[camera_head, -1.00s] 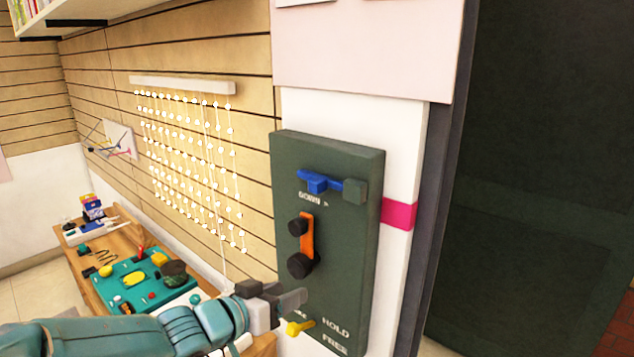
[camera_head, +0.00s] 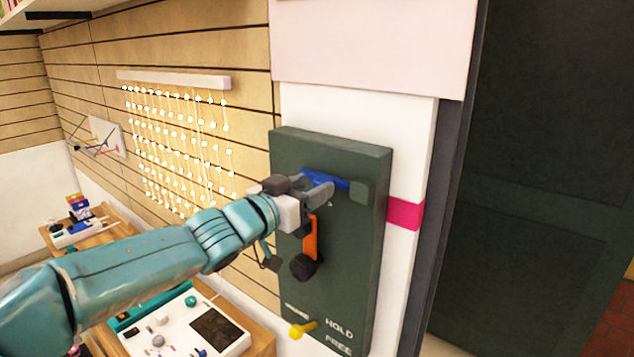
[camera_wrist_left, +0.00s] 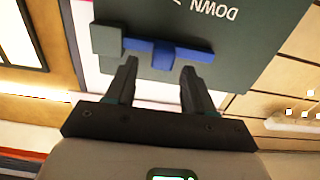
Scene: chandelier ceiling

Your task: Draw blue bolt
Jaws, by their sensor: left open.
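The blue bolt (camera_head: 340,183) lies level on the upper part of a dark green panel (camera_head: 350,245), its right end at a grey-green block (camera_head: 360,191). My left gripper (camera_head: 322,190) is at the bolt and hides its left part and handle in the head view. In the left wrist view the bolt (camera_wrist_left: 198,55) runs across in front of the fingers, with the block (camera_wrist_left: 106,40) at its left end. The open left gripper (camera_wrist_left: 159,68) has its fingertips on either side of the bolt's blue handle (camera_wrist_left: 163,56). Contact with it cannot be told.
A pink band (camera_head: 404,215) crosses the white post at right. A wooden bench (camera_head: 258,335) with a white device (camera_head: 180,318) stands lower left.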

